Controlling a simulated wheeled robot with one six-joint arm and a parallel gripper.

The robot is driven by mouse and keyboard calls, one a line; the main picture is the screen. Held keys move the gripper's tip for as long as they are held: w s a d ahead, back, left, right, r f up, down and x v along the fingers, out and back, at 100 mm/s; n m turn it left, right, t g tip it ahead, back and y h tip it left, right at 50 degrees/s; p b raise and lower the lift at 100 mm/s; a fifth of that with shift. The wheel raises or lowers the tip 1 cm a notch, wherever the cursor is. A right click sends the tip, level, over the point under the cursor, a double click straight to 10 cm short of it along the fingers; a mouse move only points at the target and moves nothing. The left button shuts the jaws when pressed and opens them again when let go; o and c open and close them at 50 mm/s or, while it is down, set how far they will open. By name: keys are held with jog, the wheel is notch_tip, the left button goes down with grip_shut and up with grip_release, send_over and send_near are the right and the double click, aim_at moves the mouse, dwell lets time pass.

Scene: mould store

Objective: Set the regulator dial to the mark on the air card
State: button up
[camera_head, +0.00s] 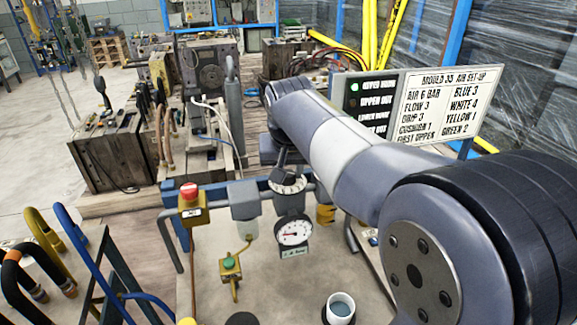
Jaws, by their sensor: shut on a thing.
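The regulator dial (288,186), a pale ring with dark markings, sits on top of the regulator body. My gripper (284,170) reaches down onto it from above and is shut on its knob; the fingertips and the knob are mostly hidden by my wrist. The air card (447,105) at the right reads "MOULD 33 AIR SET-UP" and "AIR 6 BAR". I cannot read the dial's setting.
A red button on a yellow box (190,205) and a clear-bowled filter (244,208) stand left of the regulator. A green-topped valve (230,266) and a white cup (340,308) are in front. A black panel (371,102) shows a green light. Coloured hoses hang at lower left.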

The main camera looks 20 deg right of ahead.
jog(key=m+h, duration=0.1)
jog(key=m, duration=0.2)
jog(key=m+g+h+p, duration=0.1)
jog(key=m, duration=0.2)
jog(key=shift+w+a+m, duration=0.1)
jog(key=shift+a+m, duration=0.05)
jog(key=shift+m, duration=0.15)
jog(key=m+g, duration=0.1)
jog(key=m, duration=0.2)
jog(key=m+g+h+p, duration=0.1)
jog(key=m, duration=0.2)
jog(key=shift+w+a, duration=0.1)
jog(key=shift+w, duration=0.05)
jog(key=m+g+p, duration=0.2)
jog(key=m, duration=0.3)
jog(key=shift+w+r+m, duration=0.1)
jog(key=shift+w+m, duration=0.05)
jog(key=shift+m, duration=0.25)
jog(key=m+g+p, duration=0.1)
jog(key=m, duration=0.2)
jog(key=m+g+p, duration=0.1)
jog(key=m, duration=0.2)
jog(key=shift+w+g+y, duration=0.1)
jog(key=shift+g+y, duration=0.2)
jog(key=shift+p, duration=0.35)
jog(key=o, duration=1)
